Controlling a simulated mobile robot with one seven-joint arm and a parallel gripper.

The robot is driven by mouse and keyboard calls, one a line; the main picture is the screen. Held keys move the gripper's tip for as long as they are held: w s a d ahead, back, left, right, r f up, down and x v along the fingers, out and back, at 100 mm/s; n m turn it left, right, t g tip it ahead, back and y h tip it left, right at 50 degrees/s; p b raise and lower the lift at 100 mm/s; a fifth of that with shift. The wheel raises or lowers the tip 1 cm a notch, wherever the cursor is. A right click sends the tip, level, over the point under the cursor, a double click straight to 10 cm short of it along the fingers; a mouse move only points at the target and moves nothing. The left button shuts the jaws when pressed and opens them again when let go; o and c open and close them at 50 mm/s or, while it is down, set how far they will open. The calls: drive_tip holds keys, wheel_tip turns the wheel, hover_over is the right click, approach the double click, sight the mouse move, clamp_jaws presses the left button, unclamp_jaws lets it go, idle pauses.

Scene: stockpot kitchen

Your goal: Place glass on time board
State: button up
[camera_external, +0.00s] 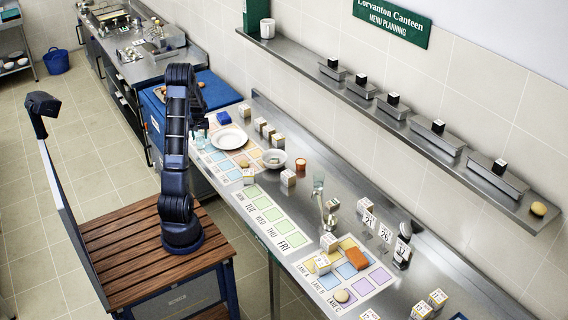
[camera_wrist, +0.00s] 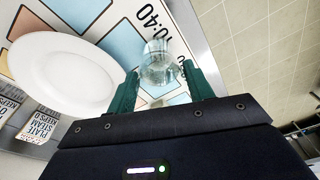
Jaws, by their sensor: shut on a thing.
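The time board is a printed sheet with coloured squares (camera_external: 243,159); in the wrist view its "10:40" label (camera_wrist: 142,22) shows behind the glass. The clear glass (camera_wrist: 158,66) is between the green fingers of my gripper (camera_wrist: 163,88), which is shut on it. The glass also shows faintly in the external view (camera_external: 201,138), below my gripper (camera_external: 199,122), at the board's left end. It looks upright. I cannot tell whether its base touches the board. A white plate (camera_external: 229,139) lies on the board, right of the glass; it shows large in the wrist view (camera_wrist: 62,75).
A white bowl (camera_external: 275,158), an orange-brown cup (camera_external: 300,164) and several small labelled boxes (camera_external: 288,178) stand near the board. A day-strip board (camera_external: 270,215) lies farther right on the steel counter. A blue block (camera_external: 223,118) is behind the plate.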

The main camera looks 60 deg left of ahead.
sight(201, 143)
drive_tip(key=shift+f, duration=0.1)
drive_tip(key=o, duration=1.5)
drive_tip(key=r, duration=0.4)
drive_tip(key=d+r, duration=0.1)
drive_tip(key=r, duration=0.7)
drive_tip(key=shift+s+d, duration=0.1)
drive_tip(key=shift+d, duration=0.2)
